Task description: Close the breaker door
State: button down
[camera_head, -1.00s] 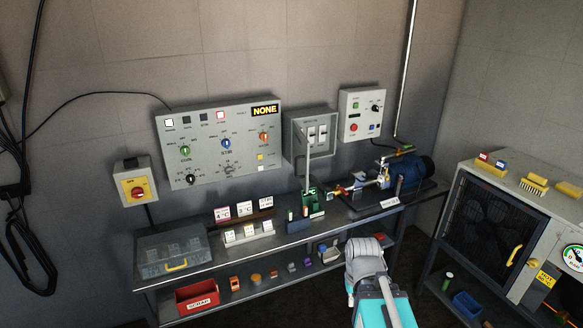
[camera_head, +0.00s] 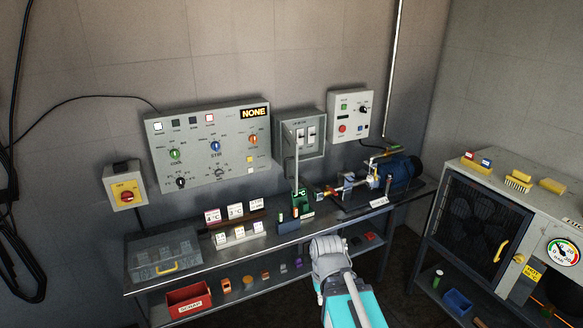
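The breaker box (camera_head: 318,150) is a grey wall box between the large control panel and a smaller control box. Its front is open, and pale breaker switches show inside. A thin pale upright strip (camera_head: 297,160) at its left side looks like the breaker door seen nearly edge-on, standing out from the wall. I cannot make out its handle. My turquoise and grey arm rises from the bottom of the picture, in front of the bench and below the box. My gripper's fingers do not show.
A bench (camera_head: 190,267) runs below the box, holding card stands, a green device (camera_head: 302,203) and a pump (camera_head: 402,171). A clear lidded case (camera_head: 165,253) sits at its left end. A grey cabinet (camera_head: 505,215) stands at right. The air before the breaker box looks clear.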

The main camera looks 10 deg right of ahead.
aim_at(290, 147)
jog(key=u, duration=0.05)
jog(key=i, duration=1)
jog(key=z, duration=0.05)
